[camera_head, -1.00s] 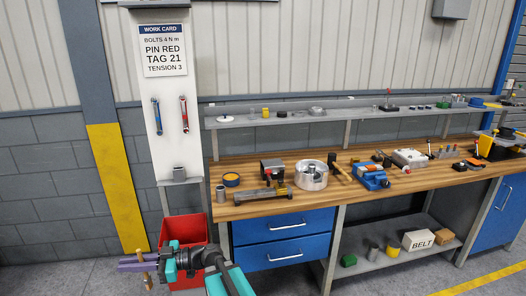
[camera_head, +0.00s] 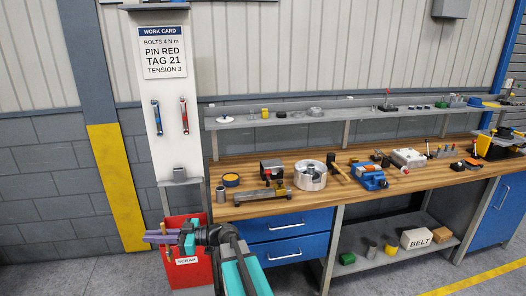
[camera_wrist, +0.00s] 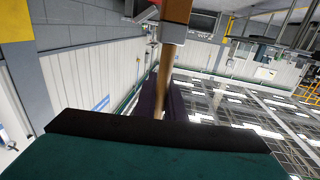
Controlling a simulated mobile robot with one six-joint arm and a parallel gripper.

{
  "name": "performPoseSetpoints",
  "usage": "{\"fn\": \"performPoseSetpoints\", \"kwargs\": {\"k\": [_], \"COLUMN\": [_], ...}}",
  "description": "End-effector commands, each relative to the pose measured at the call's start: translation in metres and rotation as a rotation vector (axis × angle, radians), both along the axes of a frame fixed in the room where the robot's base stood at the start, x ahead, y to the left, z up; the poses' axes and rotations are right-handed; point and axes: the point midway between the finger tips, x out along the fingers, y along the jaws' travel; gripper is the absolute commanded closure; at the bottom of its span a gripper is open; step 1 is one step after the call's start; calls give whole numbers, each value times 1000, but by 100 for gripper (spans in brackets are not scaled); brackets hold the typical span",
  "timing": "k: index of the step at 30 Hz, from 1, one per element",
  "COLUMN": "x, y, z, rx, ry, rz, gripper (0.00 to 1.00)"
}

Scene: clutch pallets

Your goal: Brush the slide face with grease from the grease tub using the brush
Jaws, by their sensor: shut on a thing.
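My gripper (camera_head: 160,238), with purple fingers, is at the lower left of the head view, in front of the red scrap bin. It is shut on the brush (camera_head: 164,229), held roughly upright. In the wrist view the brush's wooden handle (camera_wrist: 170,65) runs up from between the fingers to a wider brown part at the top edge. The likely grease tub (camera_head: 231,180), a dark round tub with orange-yellow contents, stands at the bench's left end. A low metal slide with a block (camera_head: 263,196) lies right of it along the front edge. The slide face is too small to make out.
The red scrap bin (camera_head: 186,272) stands left of the bench. A grey cup (camera_head: 221,194) stands at the bench's left corner. A dark block device (camera_head: 271,169), silver drum (camera_head: 311,176), mallet (camera_head: 338,170) and blue vise (camera_head: 371,178) crowd the bench. A shelf (camera_head: 350,111) runs above.

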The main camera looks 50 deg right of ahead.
Motion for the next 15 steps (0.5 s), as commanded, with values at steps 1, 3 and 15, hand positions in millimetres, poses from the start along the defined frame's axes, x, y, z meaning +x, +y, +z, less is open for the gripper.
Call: {"fn": "performPoseSetpoints", "kwargs": {"k": [1, 3, 15], "x": [9, 16, 35], "y": [-24, -50, -200], "z": [10, 16, 56], "rx": [0, 0, -1], "ry": [0, 0, 1], "rz": [-26, -57, -228], "gripper": [100, 100, 100]}}
